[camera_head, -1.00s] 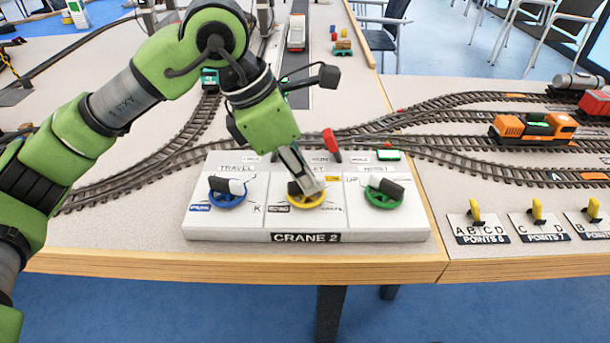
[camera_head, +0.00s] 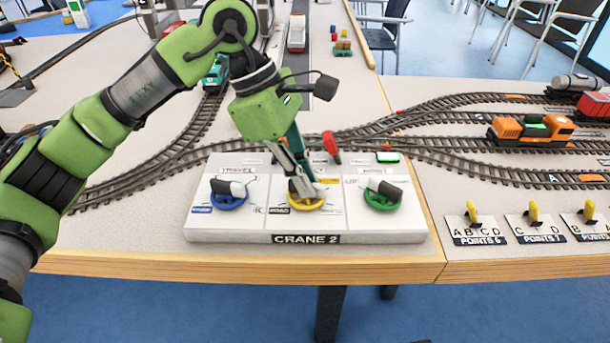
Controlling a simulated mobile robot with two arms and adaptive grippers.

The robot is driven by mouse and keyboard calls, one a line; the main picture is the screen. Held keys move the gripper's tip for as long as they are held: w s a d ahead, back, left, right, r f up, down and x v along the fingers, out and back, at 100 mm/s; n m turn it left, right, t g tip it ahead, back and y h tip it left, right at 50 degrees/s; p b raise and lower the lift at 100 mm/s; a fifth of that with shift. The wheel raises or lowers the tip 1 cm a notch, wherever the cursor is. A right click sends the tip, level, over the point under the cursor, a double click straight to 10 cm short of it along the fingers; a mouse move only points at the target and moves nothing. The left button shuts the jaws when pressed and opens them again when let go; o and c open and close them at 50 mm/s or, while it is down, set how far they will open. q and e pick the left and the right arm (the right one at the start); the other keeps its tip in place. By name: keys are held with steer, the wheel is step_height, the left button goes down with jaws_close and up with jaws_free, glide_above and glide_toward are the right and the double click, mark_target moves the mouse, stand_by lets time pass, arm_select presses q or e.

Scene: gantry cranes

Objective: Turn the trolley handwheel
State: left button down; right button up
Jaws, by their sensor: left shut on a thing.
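The CRANE 2 panel (camera_head: 350,229) is a white box at the table's front edge. It carries three handwheels in a row: a blue one (camera_head: 229,203) at left, a yellow one (camera_head: 306,207) in the middle, a green one (camera_head: 381,205) at right. The middle one is the trolley handwheel by its place; its label is mostly hidden. My left gripper (camera_head: 307,188) reaches down from behind and is shut on the yellow handwheel's handle, which its fingers hide. The blue and green wheels show dark and white handles. My right gripper is not in view.
Tracks curve behind the panel. An orange locomotive (camera_head: 531,130) and yellow points switches (camera_head: 473,213) are at right.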

arm_select(q)
steer(key=c, duration=2.2)
jaws_free()
steer(key=shift+o, duration=0.2)
steer(key=v, duration=1.2)
